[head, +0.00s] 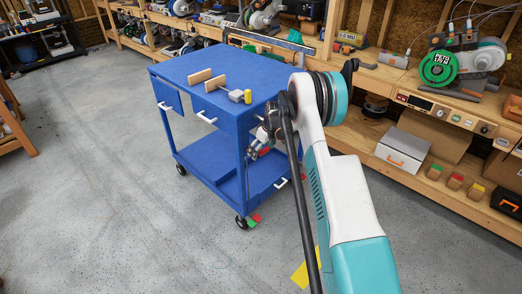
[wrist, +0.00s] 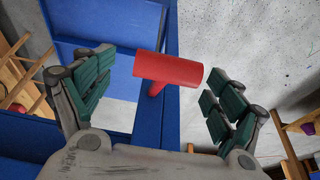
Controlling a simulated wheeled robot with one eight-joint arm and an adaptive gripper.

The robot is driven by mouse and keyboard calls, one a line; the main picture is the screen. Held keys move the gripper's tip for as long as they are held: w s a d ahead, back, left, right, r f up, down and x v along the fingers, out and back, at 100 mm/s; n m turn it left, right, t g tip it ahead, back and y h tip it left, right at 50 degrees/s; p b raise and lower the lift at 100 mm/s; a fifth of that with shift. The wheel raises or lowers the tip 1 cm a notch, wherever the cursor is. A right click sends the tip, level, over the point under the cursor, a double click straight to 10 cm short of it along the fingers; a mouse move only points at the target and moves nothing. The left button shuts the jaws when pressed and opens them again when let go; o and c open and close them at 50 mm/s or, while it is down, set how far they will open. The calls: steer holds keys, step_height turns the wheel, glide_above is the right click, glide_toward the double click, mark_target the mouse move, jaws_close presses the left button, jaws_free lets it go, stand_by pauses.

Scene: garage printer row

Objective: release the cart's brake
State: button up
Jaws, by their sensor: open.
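The blue cart (head: 225,130) stands on the grey floor with drawers, white handles and black casters. In the wrist view a red T-shaped handle (wrist: 165,67) with a short stem sits against a blue post of the cart. My gripper (wrist: 160,78) is open, with one green-padded finger on each side of the red handle; whether either touches it I cannot tell. In the head view my gripper (head: 258,148) is beside the cart's near right corner, below the top, partly hidden by my arm.
A long workbench (head: 390,85) with printers and spools runs behind the cart. A yellow patch (head: 304,270) is on the floor.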

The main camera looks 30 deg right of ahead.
steer(key=shift+s+r, duration=0.1)
steer(key=shift+r, duration=0.05)
steer(key=v, duration=1.1)
steer(key=shift+r, duration=0.35)
